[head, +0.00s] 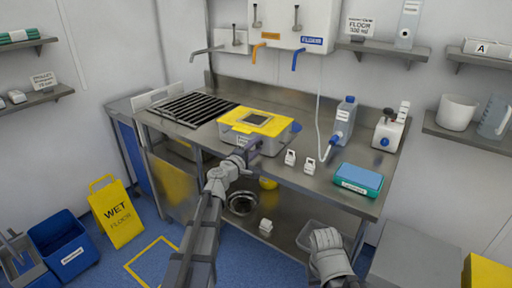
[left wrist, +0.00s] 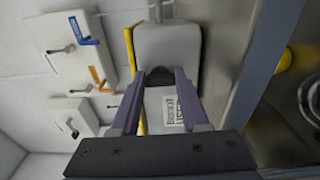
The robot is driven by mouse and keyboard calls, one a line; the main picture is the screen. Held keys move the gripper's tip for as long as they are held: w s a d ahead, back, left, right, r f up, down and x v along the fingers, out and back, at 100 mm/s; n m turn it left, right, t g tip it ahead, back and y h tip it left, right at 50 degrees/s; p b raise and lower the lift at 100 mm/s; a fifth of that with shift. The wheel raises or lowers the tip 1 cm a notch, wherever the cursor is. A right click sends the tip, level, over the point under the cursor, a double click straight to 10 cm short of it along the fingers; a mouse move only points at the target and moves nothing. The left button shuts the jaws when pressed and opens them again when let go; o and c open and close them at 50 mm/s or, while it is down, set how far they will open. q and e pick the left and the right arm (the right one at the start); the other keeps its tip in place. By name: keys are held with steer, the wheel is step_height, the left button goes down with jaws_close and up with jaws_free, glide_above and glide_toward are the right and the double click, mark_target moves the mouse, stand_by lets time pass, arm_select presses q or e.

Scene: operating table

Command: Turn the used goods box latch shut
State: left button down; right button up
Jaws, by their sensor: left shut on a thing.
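The used goods box (head: 284,136), grey with a yellow lid (head: 243,114), stands on the steel counter near its front edge. In the left wrist view its grey wall (left wrist: 165,48) fills the upper middle, with a white printed label (left wrist: 173,109) and the yellow lid edge at the left. My left gripper (head: 243,152) is at the front of the box. In the left wrist view its two fingers (left wrist: 160,80) are closed on a dark rounded latch (left wrist: 158,75) on that wall. The fingers hide part of the latch. The jaws of my right gripper do not show.
Right of the box on the steel counter (head: 312,181) stand small white holders (head: 290,157), a blue-grey bottle (head: 344,118) and a teal box (head: 357,180). A black rack (head: 198,108) lies to the left. A yellow wet-floor sign (head: 117,213) stands on the floor.

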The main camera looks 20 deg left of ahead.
arm_select(q)
steer(key=shift+m, duration=0.3)
steer(key=shift+c, duration=2)
jaws_free()
steer(key=v, duration=0.8)
